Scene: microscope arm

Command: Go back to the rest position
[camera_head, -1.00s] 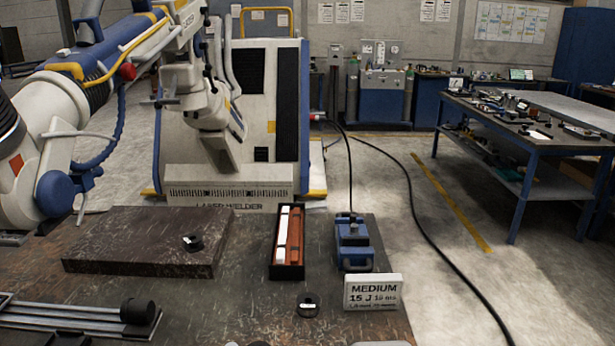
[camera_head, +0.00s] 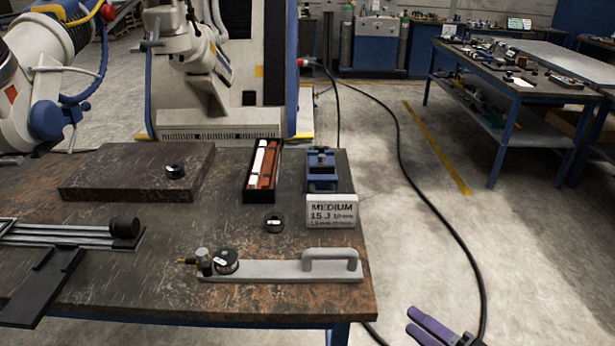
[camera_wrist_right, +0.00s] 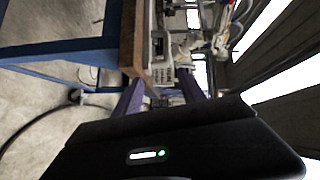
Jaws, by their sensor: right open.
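My right gripper (camera_head: 426,328) is at the lower right edge of the head view, out over the floor, beyond the workbench's right end. Its purple fingers are apart, with nothing between them. In the right wrist view the two purple fingers (camera_wrist_right: 160,94) also stand apart, with the bench's edge and blurred shapes beyond them. My left gripper is not in view. The workbench (camera_head: 160,270) carries a grey bar with a handle (camera_head: 290,270), which lies along its front right part, clear of my right gripper.
A black cable (camera_head: 400,150) crosses the floor. Open floor lies to the right.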

